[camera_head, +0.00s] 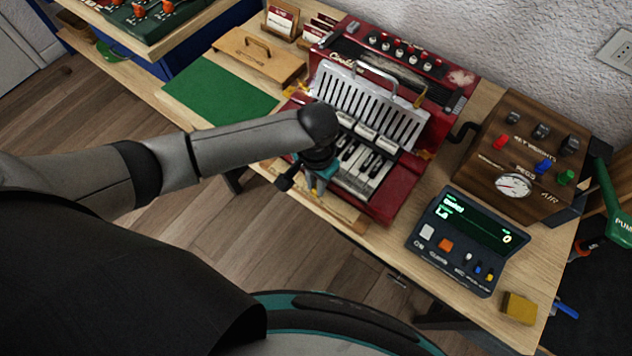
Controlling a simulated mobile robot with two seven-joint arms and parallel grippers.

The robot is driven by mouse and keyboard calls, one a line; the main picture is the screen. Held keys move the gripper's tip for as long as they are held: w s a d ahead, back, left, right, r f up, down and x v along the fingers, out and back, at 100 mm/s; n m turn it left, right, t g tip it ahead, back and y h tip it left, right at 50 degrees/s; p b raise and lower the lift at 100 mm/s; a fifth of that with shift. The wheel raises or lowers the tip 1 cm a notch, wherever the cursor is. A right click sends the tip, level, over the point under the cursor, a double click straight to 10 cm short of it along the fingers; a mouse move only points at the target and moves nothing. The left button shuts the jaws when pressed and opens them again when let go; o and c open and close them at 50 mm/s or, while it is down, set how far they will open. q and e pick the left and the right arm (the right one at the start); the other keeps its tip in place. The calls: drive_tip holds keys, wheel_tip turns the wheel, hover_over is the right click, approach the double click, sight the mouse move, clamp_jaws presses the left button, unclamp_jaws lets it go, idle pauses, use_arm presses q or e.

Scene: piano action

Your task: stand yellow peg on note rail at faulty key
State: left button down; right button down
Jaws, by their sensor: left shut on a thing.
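My left gripper (314,188) is over the front left end of the keyboard of the red accordion-like instrument (401,200). Its teal fingers are shut on a small yellow piece, which looks like the yellow peg (319,189); the fingers hide most of it. I cannot tell whether the peg touches anything below. White and black keys (361,168) show right of the gripper; my forearm and wrist cover the left ones. A pale wooden strip (343,212) runs along the front of the keys, perhaps the note rail. I cannot see which key is faulty. My right gripper is not in view.
A wooden box (488,190) with a gauge, grey knobs and red, blue and green pegs stands right of the instrument. A dark console (462,243) with a lit screen and a yellow block (518,308) are nearer. A green mat (219,92) lies at the left.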

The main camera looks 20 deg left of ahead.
use_arm(q)
drive_tip(key=shift+f, duration=0.15)
drive_tip(key=c, duration=0.8)
unclamp_jaws()
drive_tip(key=shift+c, duration=0.2)
wheel_tip(320, 180, up, 12)
drive_tip(key=p, duration=0.3)
drive_tip(key=shift+r, duration=0.2)
